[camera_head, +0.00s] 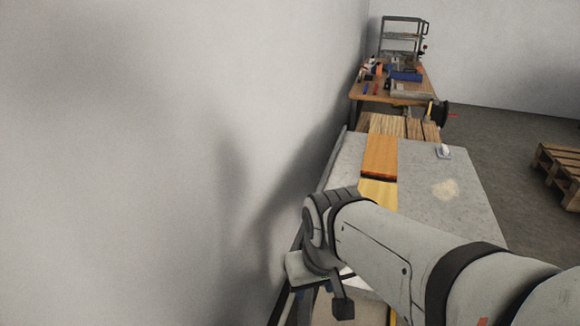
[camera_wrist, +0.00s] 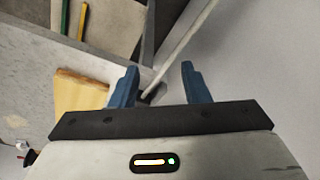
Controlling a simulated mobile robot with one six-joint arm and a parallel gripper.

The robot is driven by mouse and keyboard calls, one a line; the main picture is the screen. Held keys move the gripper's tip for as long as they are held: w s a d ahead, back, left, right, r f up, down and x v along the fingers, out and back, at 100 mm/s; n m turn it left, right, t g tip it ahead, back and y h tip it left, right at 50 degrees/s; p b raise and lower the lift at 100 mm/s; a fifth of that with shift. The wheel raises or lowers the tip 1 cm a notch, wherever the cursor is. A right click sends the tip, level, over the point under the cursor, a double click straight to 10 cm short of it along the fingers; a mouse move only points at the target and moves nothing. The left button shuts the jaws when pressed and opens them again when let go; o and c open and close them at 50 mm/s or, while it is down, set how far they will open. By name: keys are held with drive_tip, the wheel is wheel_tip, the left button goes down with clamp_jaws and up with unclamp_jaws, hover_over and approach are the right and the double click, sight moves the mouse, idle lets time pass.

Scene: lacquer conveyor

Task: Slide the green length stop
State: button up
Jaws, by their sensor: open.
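My gripper (camera_wrist: 159,67) shows in the wrist view with its two blue fingers apart and nothing clearly held between them. A thin green strip (camera_wrist: 83,20) lies at the upper left of the wrist view, beside a yellow strip (camera_wrist: 65,16); I cannot tell whether the green strip is the length stop. A pale rod (camera_wrist: 185,40) runs diagonally through the space between the fingertips in the picture; I cannot tell if it touches them. In the head view my arm covers the near part of the table, and no green stop can be made out.
A grey table (camera_head: 450,180) carries an orange board (camera_head: 380,155), a yellow board (camera_head: 376,193) and a small white object (camera_head: 443,150). A wall (camera_head: 200,150) stands close on the left. A workbench (camera_head: 390,95) with tools is behind. A pallet (camera_head: 560,170) lies right, with open floor before it.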

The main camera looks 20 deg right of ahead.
drive_tip(key=shift+o, duration=0.4)
drive_tip(key=w+d+r+p, duration=0.1)
drive_tip(key=w+r, duration=0.3)
drive_tip(key=w, duration=0.5)
drive_tip(key=shift+d+r+n+g+p, duration=0.3)
drive_tip(key=shift+d+r+p, duration=0.05)
drive_tip(key=shift+p, duration=0.25)
drive_tip(key=w+d+f+p, duration=0.1)
drive_tip(key=w+d+p, duration=0.1)
drive_tip(key=w+d, duration=0.3)
drive_tip(key=w+d+f+n+g+p, duration=0.1)
drive_tip(key=w+d, duration=0.4)
drive_tip(key=w, duration=0.7)
drive_tip(key=w+d+f+g+p, duration=0.1)
drive_tip(key=w+d+f+p, duration=0.1)
drive_tip(key=w+d, duration=0.4)
drive_tip(key=shift+w+f+n+p, duration=0.1)
drive_tip(key=shift+w+n+p, duration=0.25)
drive_tip(key=shift+w, duration=1.25)
drive_tip(key=shift+w+d+f, duration=0.2)
drive_tip(key=shift+d+f, duration=0.05)
drive_tip(key=shift+f, duration=0.35)
wheel_tip(320, 180, down, 7)
drive_tip(key=shift+p, duration=0.65)
